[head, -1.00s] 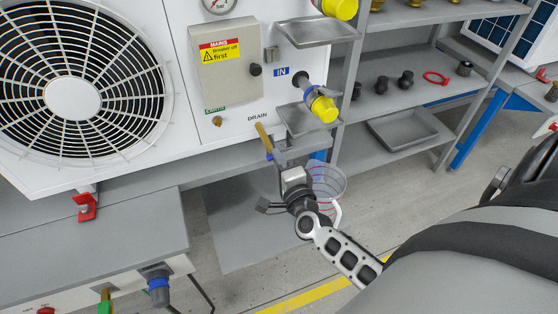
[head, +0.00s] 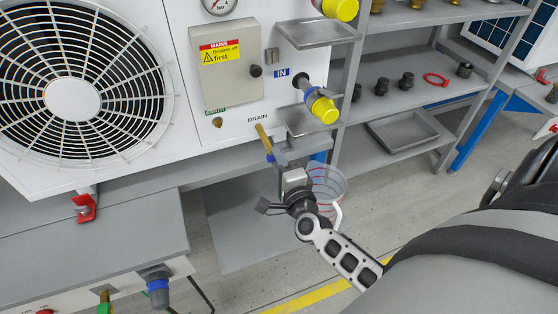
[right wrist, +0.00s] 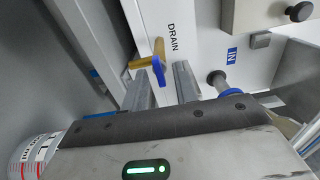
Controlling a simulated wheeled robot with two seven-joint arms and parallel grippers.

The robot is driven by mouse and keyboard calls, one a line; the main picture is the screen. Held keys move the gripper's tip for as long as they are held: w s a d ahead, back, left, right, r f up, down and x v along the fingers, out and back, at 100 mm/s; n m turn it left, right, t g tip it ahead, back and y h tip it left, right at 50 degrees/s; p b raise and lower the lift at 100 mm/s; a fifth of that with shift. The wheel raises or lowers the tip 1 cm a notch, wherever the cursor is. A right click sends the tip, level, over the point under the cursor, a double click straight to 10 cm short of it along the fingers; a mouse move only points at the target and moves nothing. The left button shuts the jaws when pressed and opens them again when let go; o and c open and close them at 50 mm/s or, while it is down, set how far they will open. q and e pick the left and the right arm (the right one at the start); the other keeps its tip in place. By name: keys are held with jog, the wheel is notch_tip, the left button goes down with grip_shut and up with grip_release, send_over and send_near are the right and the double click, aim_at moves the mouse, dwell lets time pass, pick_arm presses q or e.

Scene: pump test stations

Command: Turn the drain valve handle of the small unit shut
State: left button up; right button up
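The drain valve (head: 262,136) is a brass spout under the word DRAIN on a white unit's panel. Its blue handle (head: 270,157) is at the spout's lower end. In the right wrist view the brass spout (right wrist: 146,60) and the blue handle (right wrist: 158,71) lie just beyond my fingertips. My right gripper (right wrist: 162,86) is open, its two grey fingers apart with the handle near the gap between them. I cannot tell whether a finger touches the handle. In the head view my right gripper (head: 282,158) is just below and right of the valve. My left gripper is not in view.
A clear jug (head: 327,185) with red marks stands below, beside my right gripper. A metal tray (head: 306,120) and a yellow-capped IN port (head: 322,107) are close above right. The unit's fan (head: 72,98) is at left. Grey shelves (head: 400,100) with fittings stand at right.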

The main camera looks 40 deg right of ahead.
jog(key=shift+s, duration=0.1)
jog(key=v, duration=1.5)
jog(key=shift+s+a+b, duration=0.2)
jog(key=shift+s+b, duration=0.1)
jog(key=shift+s, duration=0.05)
